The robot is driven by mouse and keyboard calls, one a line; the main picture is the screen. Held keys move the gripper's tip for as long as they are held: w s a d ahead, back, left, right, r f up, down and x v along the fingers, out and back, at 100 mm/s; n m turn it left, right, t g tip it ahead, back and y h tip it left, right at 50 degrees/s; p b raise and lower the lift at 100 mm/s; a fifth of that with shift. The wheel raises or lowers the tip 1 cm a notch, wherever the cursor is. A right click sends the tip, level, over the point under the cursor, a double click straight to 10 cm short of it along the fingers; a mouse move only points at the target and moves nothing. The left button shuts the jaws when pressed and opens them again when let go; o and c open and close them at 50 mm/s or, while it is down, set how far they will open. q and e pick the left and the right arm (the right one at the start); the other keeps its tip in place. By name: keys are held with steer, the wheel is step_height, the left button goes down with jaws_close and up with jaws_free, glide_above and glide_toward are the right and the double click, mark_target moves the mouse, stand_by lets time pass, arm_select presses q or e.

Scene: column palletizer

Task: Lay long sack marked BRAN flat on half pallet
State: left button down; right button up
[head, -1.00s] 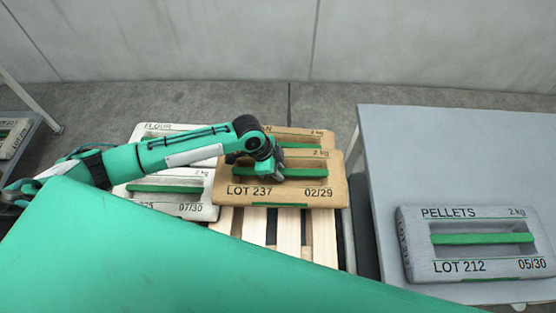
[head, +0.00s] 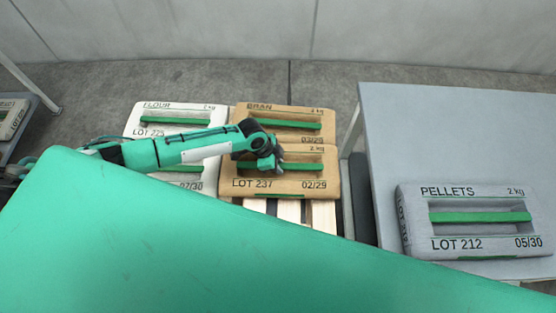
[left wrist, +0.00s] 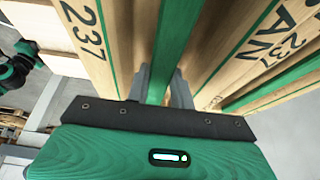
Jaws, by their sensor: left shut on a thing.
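The brown sack in my gripper (head: 262,184) reads LOT 237 and 02/29; its name is hidden behind my left gripper in the head view. My left gripper (head: 272,164) is shut on the green strap of this sack, which also shows in the left wrist view (left wrist: 170,60). The sack looks flat, in front of another brown sack marked BRAN (head: 288,115). The slatted half pallet (head: 290,210) shows below its near edge. I cannot tell whether the held sack touches the slats. My right gripper is not in view.
A white FLOUR sack (head: 150,117) and another white sack (head: 205,188) lie to the left. A grey PELLETS sack (head: 470,244) lies on the grey table (head: 440,130) at the right. Bare slats show in front.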

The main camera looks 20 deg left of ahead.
arm_select(q)
steer(key=shift+w+d, duration=0.1)
steer(key=shift+w, duration=0.05)
steer(key=shift+f, duration=0.2)
steer(key=c, duration=1.5)
jaws_free()
steer(key=shift+f, duration=0.2)
steer(key=o, duration=0.3)
steer(key=shift+s, duration=0.2)
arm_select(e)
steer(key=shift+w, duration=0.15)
